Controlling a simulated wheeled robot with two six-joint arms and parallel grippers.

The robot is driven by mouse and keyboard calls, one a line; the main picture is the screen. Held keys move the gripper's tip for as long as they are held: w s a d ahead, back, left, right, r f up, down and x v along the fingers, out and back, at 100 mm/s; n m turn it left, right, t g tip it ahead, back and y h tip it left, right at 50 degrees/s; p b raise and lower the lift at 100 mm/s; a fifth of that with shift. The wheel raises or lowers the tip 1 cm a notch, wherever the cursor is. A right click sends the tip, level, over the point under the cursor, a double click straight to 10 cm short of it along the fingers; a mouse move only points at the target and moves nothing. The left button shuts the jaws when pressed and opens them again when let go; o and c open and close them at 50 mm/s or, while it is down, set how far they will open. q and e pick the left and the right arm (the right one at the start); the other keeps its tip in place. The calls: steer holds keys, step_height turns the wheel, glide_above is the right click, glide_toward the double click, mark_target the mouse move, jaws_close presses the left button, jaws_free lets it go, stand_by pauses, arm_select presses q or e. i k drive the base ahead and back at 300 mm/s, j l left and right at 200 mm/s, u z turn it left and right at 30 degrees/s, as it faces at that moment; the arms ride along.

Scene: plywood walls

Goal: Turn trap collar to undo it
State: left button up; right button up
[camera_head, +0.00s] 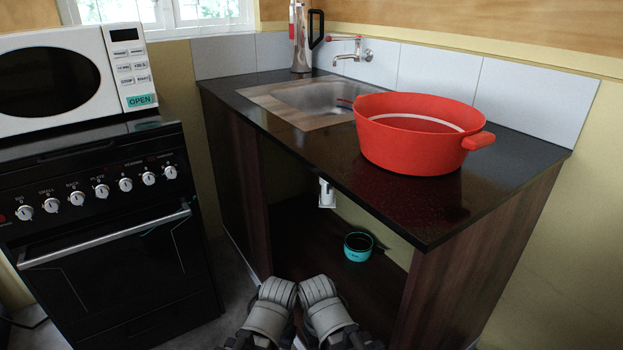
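A small white fitting (326,193), which looks like part of the sink's drain trap, hangs just under the counter's front edge inside the open cabinet. The counter hides its upper part, and I cannot make out the collar separately. My two grey arms come up from the bottom edge, side by side in front of the cabinet opening. Only their rounded joints show, below and apart from the fitting. No gripper fingers are visible on either arm.
A teal bowl-like container (358,260) sits on the cabinet floor. A red pot (412,150) stands on the black counter (300,150), right of the sink (325,95) and tap (355,55). An oven (110,240) with a microwave (70,80) stands left. The cabinet front is open.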

mark_target(328, 188)
steer(key=i+j, duration=1.1)
steer(key=j+z, duration=0.1)
steer(key=z, duration=1.65)
